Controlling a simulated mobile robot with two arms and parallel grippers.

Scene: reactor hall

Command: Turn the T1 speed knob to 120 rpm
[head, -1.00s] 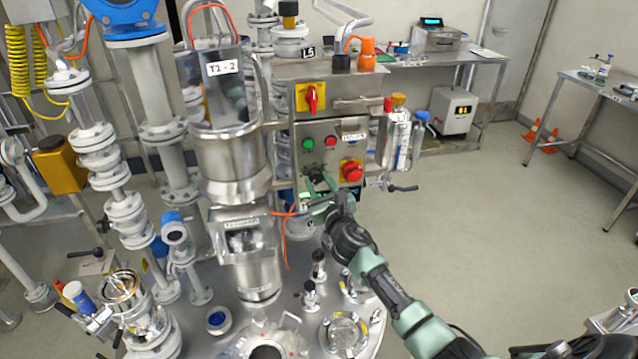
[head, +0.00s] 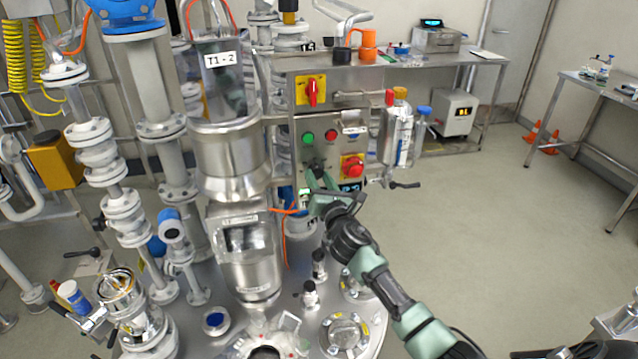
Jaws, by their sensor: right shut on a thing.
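My right gripper (head: 318,176) reaches up from the lower right and is shut on the knob. Its fingers hide much of the knob, so its pointer cannot be read. A small lit display (head: 351,187) shows right of the fingers, partly covered; its digits are too small to read. My left gripper is not in view.
A green button (head: 308,139), a red button (head: 331,135) and a red emergency stop (head: 352,166) sit close to the knob. A red-yellow main switch (head: 312,92) is above. Bottles (head: 402,135) hang at the box's right side. Open floor lies right.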

